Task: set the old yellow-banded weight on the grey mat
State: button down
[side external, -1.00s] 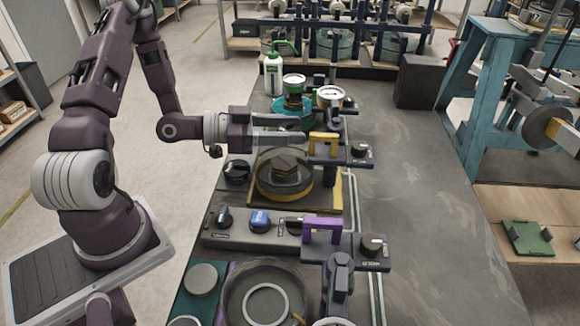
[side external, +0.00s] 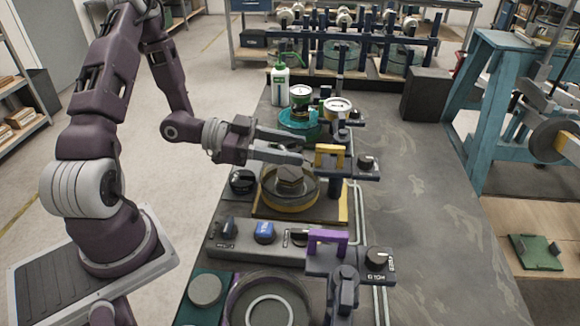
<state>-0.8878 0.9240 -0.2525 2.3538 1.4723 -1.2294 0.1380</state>
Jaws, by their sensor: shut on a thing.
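A dark six-sided weight (side external: 290,179) shows at the middle of a round holder (side external: 267,203) with a yellow band, which lies on a yellow-edged plate. I cannot tell whether the band belongs to the weight or the holder. My gripper (side external: 308,152) reaches in from the left. The grip seems to be on the weight, but the contact is hidden. The tips end close to a yellow handle (side external: 330,149). I cannot pick out the grey mat with certainty.
The yellow handle and a purple handle (side external: 327,236) stand right of the work. A knob panel (side external: 210,242) lies in front. A green-and-white bottle (side external: 279,85) and gauges (side external: 337,105) stand behind. The bench is clear at right (side external: 420,220).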

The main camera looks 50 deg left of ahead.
aim_at(290, 173)
notch_tip(290, 173, down, 4)
jog(key=shift+f, duration=0.2)
jog(key=shift+f, duration=0.25)
jog(key=c, duration=0.7)
grip_release()
jog(key=shift+c, duration=0.2)
jog(key=shift+o, duration=0.4)
jog(key=v, duration=0.7)
jog(key=shift+s+f, duration=0.1)
jog(key=shift+f, duration=0.15)
